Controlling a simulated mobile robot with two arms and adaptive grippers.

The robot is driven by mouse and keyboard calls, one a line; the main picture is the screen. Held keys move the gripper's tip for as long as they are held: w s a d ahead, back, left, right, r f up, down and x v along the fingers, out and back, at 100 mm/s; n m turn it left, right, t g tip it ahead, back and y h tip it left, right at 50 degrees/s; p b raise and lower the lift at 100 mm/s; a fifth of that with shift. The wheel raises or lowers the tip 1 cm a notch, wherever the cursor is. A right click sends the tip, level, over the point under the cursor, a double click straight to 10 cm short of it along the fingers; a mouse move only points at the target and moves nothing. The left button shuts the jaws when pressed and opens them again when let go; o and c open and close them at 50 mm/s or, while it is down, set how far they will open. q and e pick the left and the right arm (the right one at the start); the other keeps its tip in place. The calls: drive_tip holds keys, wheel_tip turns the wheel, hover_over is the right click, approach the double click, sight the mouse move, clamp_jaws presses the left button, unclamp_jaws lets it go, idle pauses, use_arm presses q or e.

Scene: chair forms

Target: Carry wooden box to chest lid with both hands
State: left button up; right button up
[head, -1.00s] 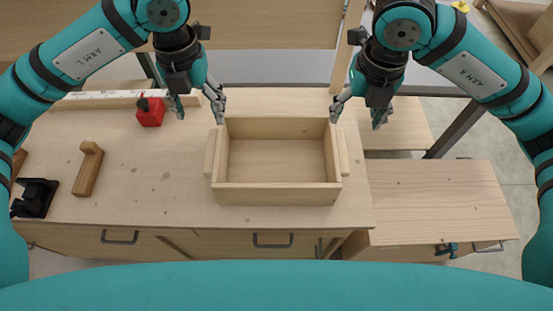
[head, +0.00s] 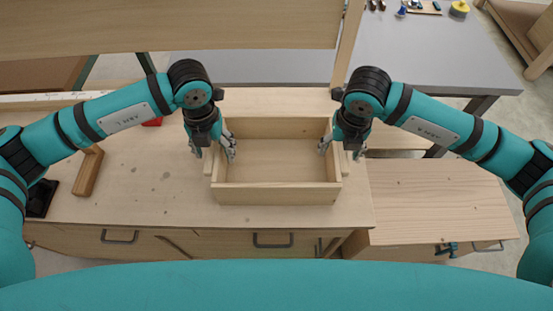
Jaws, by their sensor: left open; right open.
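The open wooden box (head: 277,194) sits on the workbench top, with a wooden grip strip on each side. My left gripper (head: 213,153) is open at the box's left side, one finger outside the wall and one over the inside. My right gripper (head: 340,152) is open at the right side, its fingers likewise on either side of the wall. I cannot tell whether the fingers touch the wood. The box looks empty. What appears to be the chest lid (head: 435,200) is the flat, bare wooden top to the right, lower than the bench.
On the bench (head: 140,200) at left are a wooden block tool (head: 88,172), a black object (head: 42,198) and a red container (head: 152,122), partly hidden by my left arm. A grey table (head: 440,60) stands behind.

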use_arm(q)
drive_tip(key=shift+c, duration=0.3)
use_arm(e)
drive_tip(key=shift+c, duration=0.3)
use_arm(q)
clamp_jaws()
use_arm(e)
clamp_jaws()
use_arm(q)
drive_tip(key=shift+r, duration=0.1)
use_arm(e)
drive_tip(key=shift+r, duration=0.1)
